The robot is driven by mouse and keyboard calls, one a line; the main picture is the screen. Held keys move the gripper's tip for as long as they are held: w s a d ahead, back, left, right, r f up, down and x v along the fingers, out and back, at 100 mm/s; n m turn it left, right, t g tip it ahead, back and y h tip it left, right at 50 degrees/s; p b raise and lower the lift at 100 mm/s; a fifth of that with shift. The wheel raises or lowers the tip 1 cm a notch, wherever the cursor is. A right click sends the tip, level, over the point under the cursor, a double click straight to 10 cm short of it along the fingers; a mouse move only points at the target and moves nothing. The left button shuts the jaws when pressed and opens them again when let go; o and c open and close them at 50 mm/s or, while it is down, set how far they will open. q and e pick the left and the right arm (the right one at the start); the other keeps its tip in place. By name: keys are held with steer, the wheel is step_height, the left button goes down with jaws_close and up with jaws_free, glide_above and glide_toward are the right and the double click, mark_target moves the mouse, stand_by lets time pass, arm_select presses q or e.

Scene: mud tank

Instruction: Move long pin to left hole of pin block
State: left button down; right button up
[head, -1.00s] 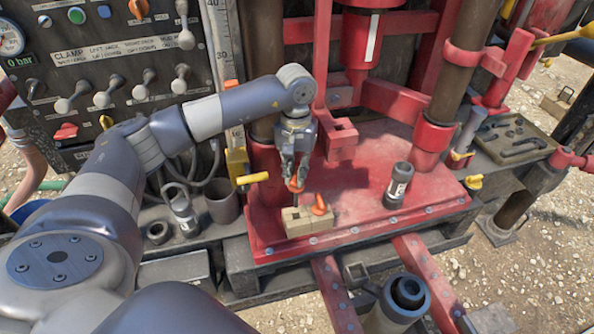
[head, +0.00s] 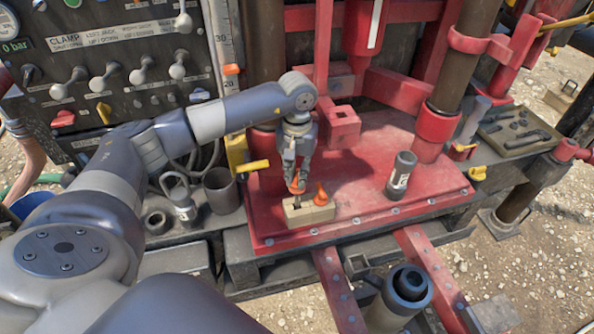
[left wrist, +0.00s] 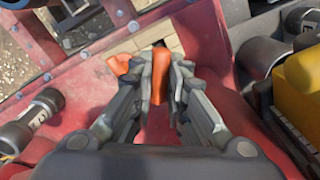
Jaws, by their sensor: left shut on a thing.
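The pin block (head: 322,212) is a pale wooden block on the front of the red deck; part of it also shows in the left wrist view (left wrist: 172,42). My left gripper (head: 297,185) points down over the block's left part, shut on the orange head of a pin, the long pin (left wrist: 160,76). A dark spot below that head may be its shaft or a hole; I cannot tell how far the pin is in. A second orange-headed pin (head: 320,196) stands in the block's right part, beside the gripper and apart from it. My right gripper is out of view.
A dark cylinder (head: 401,175) stands upright on the red deck (head: 365,195) to the right. The deck between them is clear.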

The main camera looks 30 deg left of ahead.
arm_select(q)
steer(key=shift+f+b, duration=1.9)
steer(key=shift+f, duration=0.15)
steer(key=shift+f+b, duration=0.6)
steer(key=shift+b, duration=0.05)
steer(key=c, duration=1.5)
jaws_free()
